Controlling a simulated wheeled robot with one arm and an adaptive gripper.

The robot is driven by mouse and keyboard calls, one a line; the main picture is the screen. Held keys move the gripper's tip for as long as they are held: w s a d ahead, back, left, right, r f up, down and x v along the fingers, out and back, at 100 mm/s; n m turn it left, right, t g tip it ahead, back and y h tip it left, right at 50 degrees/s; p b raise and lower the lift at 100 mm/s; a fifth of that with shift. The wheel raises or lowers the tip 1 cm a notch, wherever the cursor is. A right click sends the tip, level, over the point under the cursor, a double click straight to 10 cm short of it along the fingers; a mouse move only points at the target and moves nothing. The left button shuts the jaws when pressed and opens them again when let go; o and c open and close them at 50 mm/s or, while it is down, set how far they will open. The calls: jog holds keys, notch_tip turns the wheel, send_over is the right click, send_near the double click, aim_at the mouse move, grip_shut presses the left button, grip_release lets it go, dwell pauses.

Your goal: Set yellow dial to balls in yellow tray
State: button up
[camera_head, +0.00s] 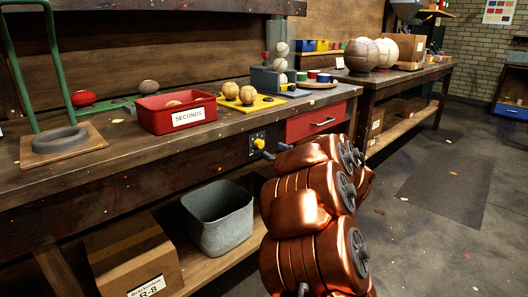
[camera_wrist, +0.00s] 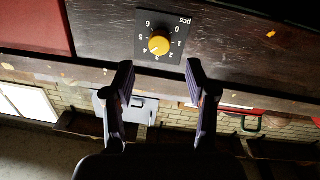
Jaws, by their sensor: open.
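The yellow dial (camera_head: 259,143) sits on a dark plate on the bench's front edge. In the wrist view, the yellow knob (camera_wrist: 159,44) is upside down, ringed by numbers 0 to 6 and the word "pcs"; its pale mark seems to point near 4, but it is small. The yellow tray (camera_head: 267,103) lies on the bench above the dial and bears two tan balls (camera_head: 230,91) (camera_head: 247,94). My gripper (camera_wrist: 159,69) is open and empty, its fingertips apart just short of the dial, one to either side. It also faces the dial in the head view (camera_head: 276,150).
A red "SECONDS" bin (camera_head: 160,122) with a ball inside stands left of the yellow tray. A grey ball dispenser (camera_head: 266,80) stands behind the tray. A red drawer (camera_head: 316,121) is right of the dial. A grey bucket (camera_head: 222,222) is on the shelf below.

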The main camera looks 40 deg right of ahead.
aim_at(261, 145)
jog(key=w+b, duration=0.1)
jog(key=w, duration=0.4)
jog(key=shift+d+f, duration=0.1)
jog(key=shift+d, duration=0.05)
jog(key=shift+w+d+b, duration=0.1)
jog(key=shift+w+b, duration=0.3)
jog(key=shift+w, duration=0.3)
grip_shut()
